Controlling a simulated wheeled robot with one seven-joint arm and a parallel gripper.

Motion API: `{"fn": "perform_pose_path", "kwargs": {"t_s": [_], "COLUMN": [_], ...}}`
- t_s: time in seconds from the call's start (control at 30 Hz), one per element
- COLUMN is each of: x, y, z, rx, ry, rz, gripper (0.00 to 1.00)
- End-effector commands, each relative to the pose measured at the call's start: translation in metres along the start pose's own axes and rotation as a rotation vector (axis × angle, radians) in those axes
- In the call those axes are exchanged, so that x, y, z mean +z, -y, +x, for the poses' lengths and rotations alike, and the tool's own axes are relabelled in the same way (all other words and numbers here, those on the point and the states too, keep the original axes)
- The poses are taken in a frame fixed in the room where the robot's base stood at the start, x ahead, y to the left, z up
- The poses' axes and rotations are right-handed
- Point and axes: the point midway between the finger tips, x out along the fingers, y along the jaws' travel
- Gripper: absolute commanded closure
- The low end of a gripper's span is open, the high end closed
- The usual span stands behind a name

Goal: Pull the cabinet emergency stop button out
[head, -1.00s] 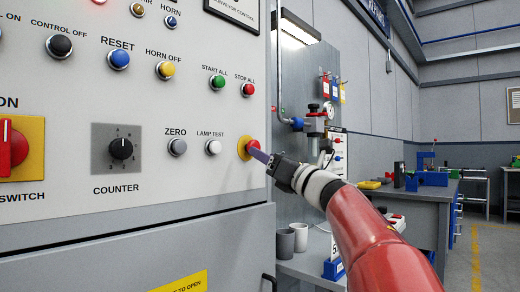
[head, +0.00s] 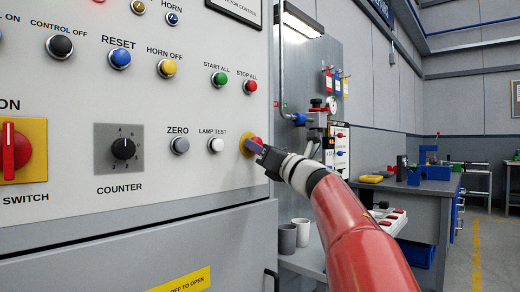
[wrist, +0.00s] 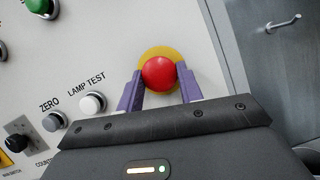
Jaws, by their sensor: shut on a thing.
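The emergency stop button is a red mushroom head (wrist: 159,74) on a yellow round plate (wrist: 160,52), at the lower right of the grey cabinet panel. In the head view its red head (head: 257,142) shows only partly, behind my gripper. My gripper (head: 258,146) reaches in from the right. In the wrist view its two purple fingers (wrist: 159,88) stand on either side of the red head, shut on it. The head view does not show how far the button stands out from the panel.
The cabinet's right edge is close by.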

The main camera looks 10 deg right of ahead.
Motion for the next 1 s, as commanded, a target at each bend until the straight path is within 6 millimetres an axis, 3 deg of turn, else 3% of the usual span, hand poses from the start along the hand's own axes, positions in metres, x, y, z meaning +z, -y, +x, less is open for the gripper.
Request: {"fn": "perform_pose_path", "kwargs": {"t_s": [0.23, 0.47, 0.5, 0.63, 1.0], "x": [0.004, 0.007, 0.007, 0.007, 0.006], "y": [0.001, 0.0, 0.0, 0.0, 0.001], "z": [-0.016, -0.016, -0.016, -0.016, -0.021], "rx": [-0.001, 0.0, -0.001, 0.0, -0.001], "ry": [0.002, 0.0, 0.0, 0.0, 0.001], "rz": [-0.002, 0.0, 0.0, 0.0, 0.0], "gripper": [0.87, 0.87, 0.61, 0.44, 0.42]}}
